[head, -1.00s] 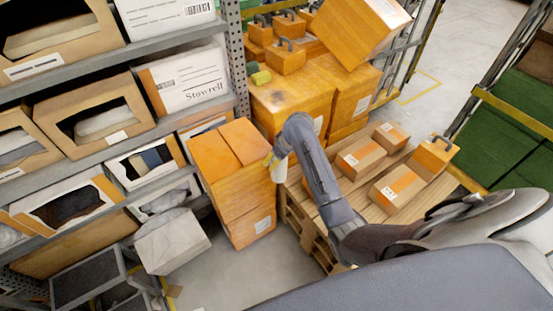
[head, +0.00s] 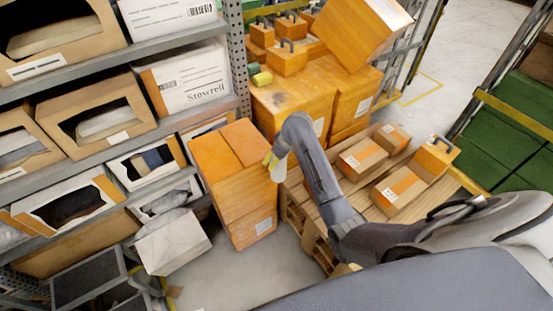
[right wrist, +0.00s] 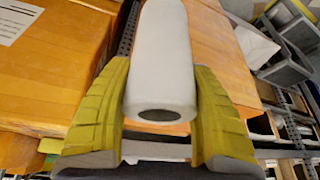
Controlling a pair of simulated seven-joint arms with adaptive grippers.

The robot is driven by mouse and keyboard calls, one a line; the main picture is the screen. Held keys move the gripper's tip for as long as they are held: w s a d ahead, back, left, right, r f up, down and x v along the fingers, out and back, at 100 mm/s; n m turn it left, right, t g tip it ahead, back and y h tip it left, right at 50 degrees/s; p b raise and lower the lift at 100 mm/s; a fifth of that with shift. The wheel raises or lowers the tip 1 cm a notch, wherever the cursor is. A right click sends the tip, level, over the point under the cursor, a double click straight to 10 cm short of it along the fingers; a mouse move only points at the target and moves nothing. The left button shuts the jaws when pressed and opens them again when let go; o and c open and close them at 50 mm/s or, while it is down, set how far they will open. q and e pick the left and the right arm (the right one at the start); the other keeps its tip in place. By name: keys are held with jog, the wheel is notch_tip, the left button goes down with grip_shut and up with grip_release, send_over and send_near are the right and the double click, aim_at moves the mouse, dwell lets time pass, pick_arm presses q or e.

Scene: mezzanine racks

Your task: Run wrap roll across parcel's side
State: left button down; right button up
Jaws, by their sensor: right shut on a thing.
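The parcel (head: 228,200) is a tall orange-brown carton on the floor beside the shelf, with a white label low on its side. My right gripper (head: 272,164) is at the parcel's right side, near its upper edge. Its yellow fingers are shut on a white wrap roll (head: 279,171). In the right wrist view the roll (right wrist: 163,50) lies between the two fingers (right wrist: 160,105), its hollow end facing the camera. An orange-brown surface, apparently the parcel (right wrist: 213,45), is just beyond it. I cannot tell whether the roll touches it. My left gripper is not in view.
A shelf rack (head: 238,60) with open boxes stands at the left. A wooden pallet (head: 445,190) with small cartons is at the right, under my right arm. Large orange cartons (head: 290,105) stand behind. A white box (head: 172,243) sits low beside the parcel; some floor in front is clear.

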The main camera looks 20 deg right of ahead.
aim_at(246, 170)
jog(key=shift+w, duration=0.5)
jog(key=shift+a, duration=0.15)
jog(key=shift+s+a+r, duration=0.1)
jog(key=shift+s+a, duration=0.1)
jog(key=shift+a, duration=1.4)
jog(key=shift+s+a, duration=0.15)
jog(key=shift+a, duration=1.45)
jog(key=shift+s+a, duration=0.25)
jog(key=shift+a, duration=1.05)
jog(key=shift+s+a, duration=0.2)
jog(key=shift+a, duration=1.2)
jog(key=shift+a, duration=0.1)
